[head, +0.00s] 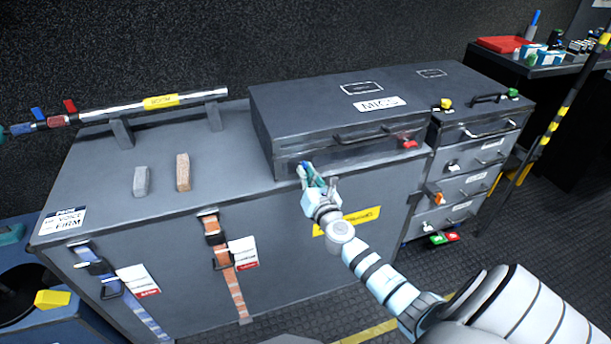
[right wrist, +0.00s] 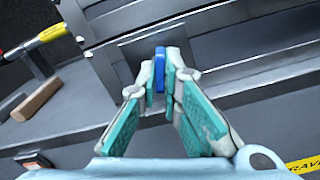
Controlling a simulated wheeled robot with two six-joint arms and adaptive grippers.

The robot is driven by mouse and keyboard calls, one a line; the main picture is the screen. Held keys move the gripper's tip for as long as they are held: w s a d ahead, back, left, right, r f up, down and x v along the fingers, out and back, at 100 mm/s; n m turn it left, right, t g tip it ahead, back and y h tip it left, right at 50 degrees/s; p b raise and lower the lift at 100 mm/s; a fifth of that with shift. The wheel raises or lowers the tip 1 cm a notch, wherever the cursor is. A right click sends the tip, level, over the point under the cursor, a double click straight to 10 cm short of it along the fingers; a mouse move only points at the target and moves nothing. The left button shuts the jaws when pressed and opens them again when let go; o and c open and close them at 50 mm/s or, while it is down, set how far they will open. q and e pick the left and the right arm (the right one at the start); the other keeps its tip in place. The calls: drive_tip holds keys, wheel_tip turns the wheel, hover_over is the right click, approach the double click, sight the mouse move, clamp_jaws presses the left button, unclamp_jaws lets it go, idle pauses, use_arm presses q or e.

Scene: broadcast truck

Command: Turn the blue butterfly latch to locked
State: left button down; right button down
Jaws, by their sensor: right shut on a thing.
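The blue butterfly latch (right wrist: 159,68) is on the front of the grey case labelled MICS (head: 262,135), near its left front corner. In the right wrist view it shows as a narrow blue wing on a dark plate, upright in the picture. My right gripper (right wrist: 160,80) is shut on it, with a finger on each side. In the head view my right gripper (head: 316,180) reaches the case front from the lower right and mostly hides the latch. My left gripper is not in view.
The case sits on a long grey chest (head: 100,180) with orange (head: 228,270) and blue straps (head: 140,310). Two small blocks, grey (head: 141,181) and tan (head: 183,172), lie left of the case. A red latch (head: 407,143) is at the case's right front. Drawers (head: 470,165) stand beyond.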

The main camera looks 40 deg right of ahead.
drive_tip(key=shift+m+b, duration=2.25)
drive_tip(key=shift+m, duration=4.95)
drive_tip(key=c, duration=1.8)
unclamp_jaws()
drive_tip(key=shift+o, duration=0.2)
